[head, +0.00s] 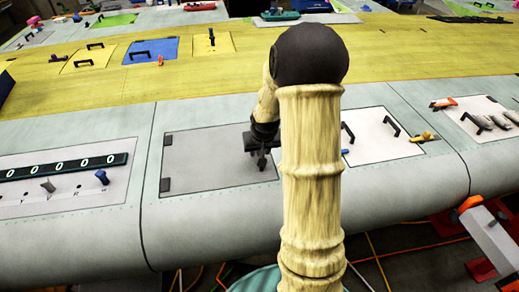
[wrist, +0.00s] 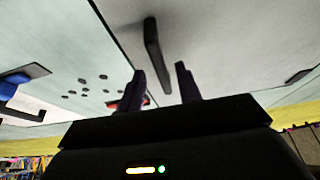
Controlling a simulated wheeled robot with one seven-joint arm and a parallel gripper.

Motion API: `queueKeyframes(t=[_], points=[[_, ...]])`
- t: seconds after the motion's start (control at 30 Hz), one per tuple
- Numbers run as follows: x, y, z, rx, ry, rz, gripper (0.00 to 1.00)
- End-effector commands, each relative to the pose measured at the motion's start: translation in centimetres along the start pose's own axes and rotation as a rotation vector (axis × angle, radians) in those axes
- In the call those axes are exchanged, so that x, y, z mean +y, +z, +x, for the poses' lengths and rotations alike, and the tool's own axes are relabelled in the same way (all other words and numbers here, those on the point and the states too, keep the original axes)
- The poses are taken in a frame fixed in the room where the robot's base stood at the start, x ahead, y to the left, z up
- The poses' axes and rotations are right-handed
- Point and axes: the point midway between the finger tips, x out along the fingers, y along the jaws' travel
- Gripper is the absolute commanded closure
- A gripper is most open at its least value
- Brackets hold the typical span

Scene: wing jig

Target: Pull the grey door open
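The grey door (head: 215,165) is a flat panel set in the pale wing skin in the head view. It looks shut, with two dark hinge blocks on its left edge. My gripper (head: 261,152) is at the door's right part, and my arm hides the door's right edge. In the wrist view my gripper (wrist: 160,72) is open, its two dark fingers apart. A black bar handle (wrist: 152,45) stands on the pale surface ahead. Its near end shows between the fingers, with gaps on both sides. I cannot tell how deep it sits between them.
A white panel (head: 382,135) with black handles lies to the right of my arm. A panel with a number counter (head: 66,166) and switches lies to the left. An orange-and-white stand (head: 492,235) is at the lower right. Cables cross the floor.

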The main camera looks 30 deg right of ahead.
Motion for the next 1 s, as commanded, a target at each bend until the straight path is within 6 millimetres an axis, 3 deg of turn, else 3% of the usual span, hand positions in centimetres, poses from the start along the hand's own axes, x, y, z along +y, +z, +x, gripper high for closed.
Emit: queueKeyframes(t=[0.23,0.4,1.0], points=[[-0.2,0.0,0.1,0.000,-0.001,-0.003,0.67],[-0.2,0.0,0.0,0.000,-0.001,-0.003,1.00],[0.6,-0.7,-1.2,0.005,0.043,0.000,1.00]])
